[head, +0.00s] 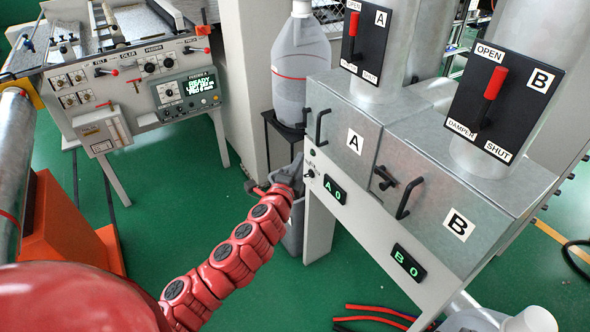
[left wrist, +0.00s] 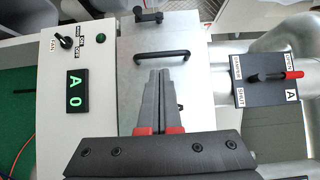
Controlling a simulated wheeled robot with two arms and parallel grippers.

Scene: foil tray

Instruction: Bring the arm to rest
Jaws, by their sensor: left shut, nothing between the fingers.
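My left arm, in red segments, reaches in from the lower left in the head view. Its grey gripper (head: 297,162) is beside the left side of the cabinet with box A (head: 345,115). In the left wrist view the left gripper (left wrist: 160,72) is shut and empty, its dark fingers together. They point toward the black handle (left wrist: 162,55) on the metal front of box A; I cannot tell the exact gap. The display (left wrist: 77,91) reads A 0. My right gripper is in neither view.
Box B (head: 465,215) stands right of A, with duct levers A (head: 354,25) and B (head: 492,85) above. A grey jug (head: 300,70) stands behind the gripper. A control machine (head: 150,75) is at the upper left. Red and black hoses (head: 375,312) lie on the green floor.

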